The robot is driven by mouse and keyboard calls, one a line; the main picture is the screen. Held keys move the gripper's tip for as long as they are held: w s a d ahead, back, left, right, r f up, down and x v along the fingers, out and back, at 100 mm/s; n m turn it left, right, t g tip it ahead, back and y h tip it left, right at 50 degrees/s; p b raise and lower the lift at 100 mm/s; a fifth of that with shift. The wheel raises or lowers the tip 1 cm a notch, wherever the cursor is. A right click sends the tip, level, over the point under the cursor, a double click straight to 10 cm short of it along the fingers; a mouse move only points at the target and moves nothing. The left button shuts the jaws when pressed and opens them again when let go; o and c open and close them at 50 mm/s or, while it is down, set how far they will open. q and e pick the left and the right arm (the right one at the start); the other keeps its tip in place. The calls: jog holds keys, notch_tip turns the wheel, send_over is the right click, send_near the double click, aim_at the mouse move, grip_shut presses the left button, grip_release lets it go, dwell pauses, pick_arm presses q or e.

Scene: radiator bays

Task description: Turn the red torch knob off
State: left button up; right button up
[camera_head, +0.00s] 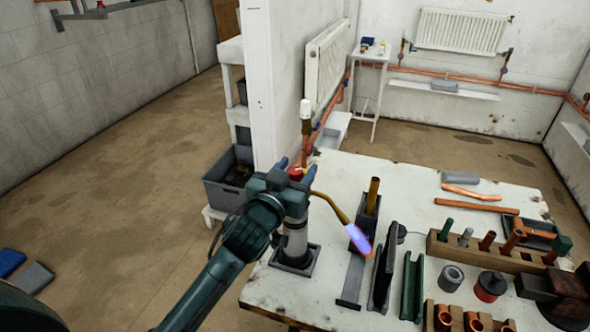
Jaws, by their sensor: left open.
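The torch (294,243) stands upright in a dark square holder on the white table, with its brass neck curving to the right. A blue-violet flame (358,239) with a reddish tip shows at its nozzle. The red knob (295,173) is at the top of the torch. My left gripper (297,166) is open, with its blue-grey fingertips on either side of the knob. I cannot tell whether they touch it. The gripper body and wrist hide part of the torch. My right gripper is not in view.
The flame is close to an upright copper tube (373,194) in a stand and dark slotted blocks (383,268). A wooden rack (480,252) with several pipe pieces stands to the right. A white wall post (262,85) rises behind the torch. A grey crate (224,186) is left of the table.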

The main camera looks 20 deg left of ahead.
pick_arm(q)
jog(key=shift+c, duration=0.3)
jog(key=c, duration=0.9)
